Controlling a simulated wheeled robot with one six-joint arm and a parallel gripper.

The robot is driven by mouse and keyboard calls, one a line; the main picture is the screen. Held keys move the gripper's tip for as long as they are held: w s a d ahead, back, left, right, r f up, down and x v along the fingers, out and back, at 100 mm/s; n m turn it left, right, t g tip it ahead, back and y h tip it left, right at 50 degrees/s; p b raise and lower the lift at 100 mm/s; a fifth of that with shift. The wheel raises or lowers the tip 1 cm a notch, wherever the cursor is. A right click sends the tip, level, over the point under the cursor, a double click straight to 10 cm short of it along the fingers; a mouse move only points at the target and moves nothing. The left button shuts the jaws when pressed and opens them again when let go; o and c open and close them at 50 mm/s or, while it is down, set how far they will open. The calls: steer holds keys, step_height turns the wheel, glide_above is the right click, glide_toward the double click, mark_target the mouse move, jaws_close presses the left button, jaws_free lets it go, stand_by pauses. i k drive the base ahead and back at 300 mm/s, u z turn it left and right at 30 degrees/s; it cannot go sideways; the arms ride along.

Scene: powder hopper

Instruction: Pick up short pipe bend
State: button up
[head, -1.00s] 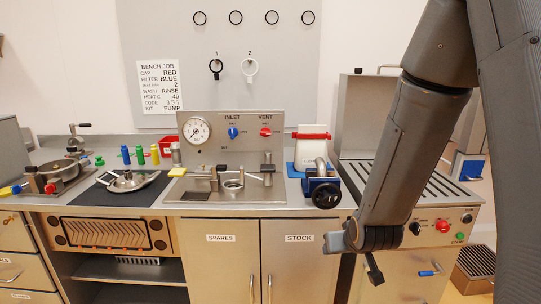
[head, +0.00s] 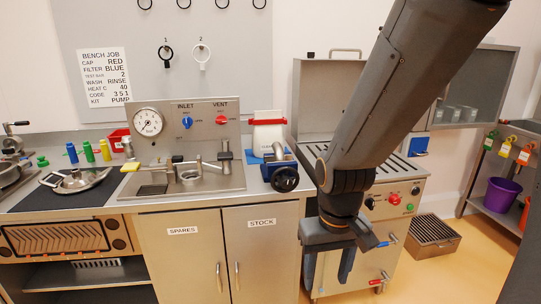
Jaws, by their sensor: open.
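A silver curved pipe piece (head: 278,151), which looks like the short pipe bend, shows at the blue device with a black handwheel (head: 284,177) at the right end of the bench. Whether it is fixed to the device or only rests there I cannot tell. My gripper (head: 328,280) hangs in front of the bench, right of the stock cupboard door, with its fingers pointing down. It is open and empty, below and to the right of the pipe piece and apart from it.
A steel test panel with gauge (head: 149,122) stands left of the blue device. A white container with red top (head: 268,134) is behind it. The grilled steel unit (head: 406,170) stands right, partly hidden by my arm.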

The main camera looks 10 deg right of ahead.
mark_target(279, 153)
steer(key=u, duration=0.1)
steer(key=k, duration=0.45)
steer(key=z, duration=0.8)
steer(key=i, duration=1.3)
steer(key=u, duration=0.55)
